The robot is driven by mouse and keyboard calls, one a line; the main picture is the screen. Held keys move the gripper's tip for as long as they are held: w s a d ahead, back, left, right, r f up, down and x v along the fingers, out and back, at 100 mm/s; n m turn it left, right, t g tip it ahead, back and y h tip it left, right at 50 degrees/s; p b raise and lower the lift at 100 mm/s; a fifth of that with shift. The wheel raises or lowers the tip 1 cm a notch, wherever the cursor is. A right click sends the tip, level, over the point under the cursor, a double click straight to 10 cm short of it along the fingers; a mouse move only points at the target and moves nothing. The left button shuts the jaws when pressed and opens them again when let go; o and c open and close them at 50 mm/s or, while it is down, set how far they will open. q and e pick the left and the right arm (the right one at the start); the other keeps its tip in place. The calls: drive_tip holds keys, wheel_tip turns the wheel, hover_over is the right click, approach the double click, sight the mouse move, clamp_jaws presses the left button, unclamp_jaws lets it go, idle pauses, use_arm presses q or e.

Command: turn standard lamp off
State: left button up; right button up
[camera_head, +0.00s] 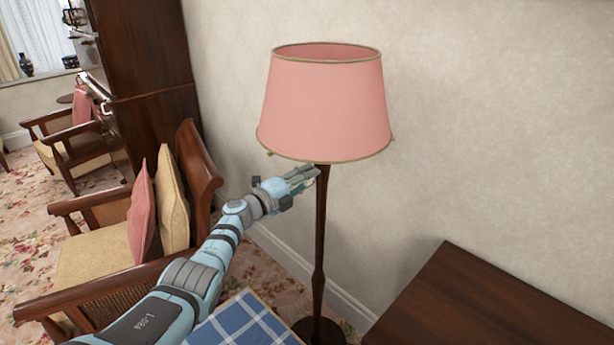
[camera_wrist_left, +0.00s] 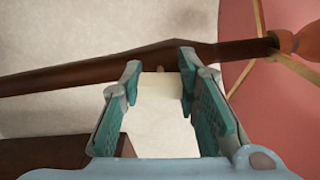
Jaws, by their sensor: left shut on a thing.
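The standard lamp (camera_head: 325,105) has a pink shade with gold trim on a dark wooden pole (camera_head: 319,235). It stands upright near the wall in the head view. The shade shows no clear glow; I cannot tell surely whether it is lit. My left gripper (camera_head: 305,174) is at the top of the pole, just under the shade, shut on the lamp. The exact contact is hard to see. My right gripper is not in view.
A wooden armchair (camera_head: 95,208) with pink and yellow cushions stands left of the lamp. A dark wooden table top (camera_head: 490,305) lies at lower right. A blue checked cloth (camera_head: 245,322) is below my left arm. The wall is close behind the lamp.

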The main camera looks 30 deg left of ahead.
use_arm(q)
drive_tip(key=shift+f+n, duration=0.1)
drive_tip(key=shift+n, duration=0.7)
drive_tip(key=o, duration=1.2)
drive_tip(key=v, duration=1.2)
